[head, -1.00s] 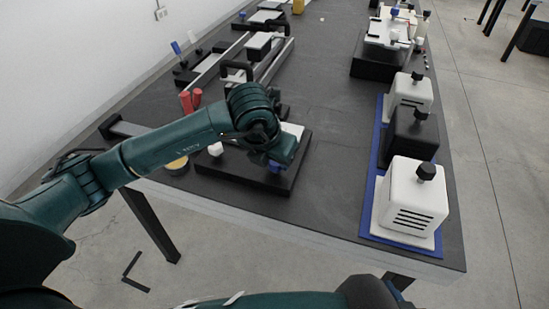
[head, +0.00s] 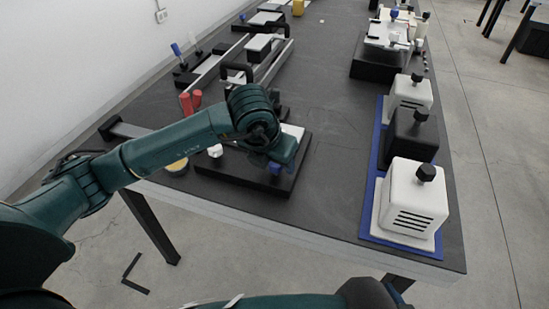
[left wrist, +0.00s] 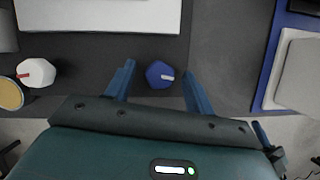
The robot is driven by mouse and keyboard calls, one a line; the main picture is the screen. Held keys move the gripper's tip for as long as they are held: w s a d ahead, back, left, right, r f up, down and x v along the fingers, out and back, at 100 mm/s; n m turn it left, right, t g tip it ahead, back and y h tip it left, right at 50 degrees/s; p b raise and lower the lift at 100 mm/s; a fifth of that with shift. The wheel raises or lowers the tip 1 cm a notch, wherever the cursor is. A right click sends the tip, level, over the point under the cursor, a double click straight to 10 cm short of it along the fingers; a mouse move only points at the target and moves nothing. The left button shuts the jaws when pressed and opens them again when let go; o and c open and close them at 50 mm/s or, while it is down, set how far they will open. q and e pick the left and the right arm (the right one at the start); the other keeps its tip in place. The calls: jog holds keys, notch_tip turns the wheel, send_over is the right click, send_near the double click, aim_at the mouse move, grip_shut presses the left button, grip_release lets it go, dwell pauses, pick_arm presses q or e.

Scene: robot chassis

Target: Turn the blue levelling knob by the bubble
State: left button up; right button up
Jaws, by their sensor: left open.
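The blue knob (left wrist: 160,75), a faceted knob with a pale mark pointing right, sits at the front of a black base (head: 230,177). My left gripper (left wrist: 157,83) is open, its two blue fingers on either side of the knob with visible gaps. In the head view, my left gripper (head: 279,166) hangs over the base's right part and hides most of the knob. A white knob with a red mark (left wrist: 36,73) stands to the left; it also shows in the head view (head: 215,151). I cannot make out the bubble. My right gripper's fingers are not seen.
A white plate (left wrist: 100,14) lies on the base. A yellow disc (head: 177,165) is left of it. White and black boxes with black knobs stand on a blue mat (head: 366,213) at right. Red cylinders (head: 190,102) and rails are behind. Table between base and mat is clear.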

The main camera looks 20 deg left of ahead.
pick_arm(q)
jog(key=v, duration=1.3)
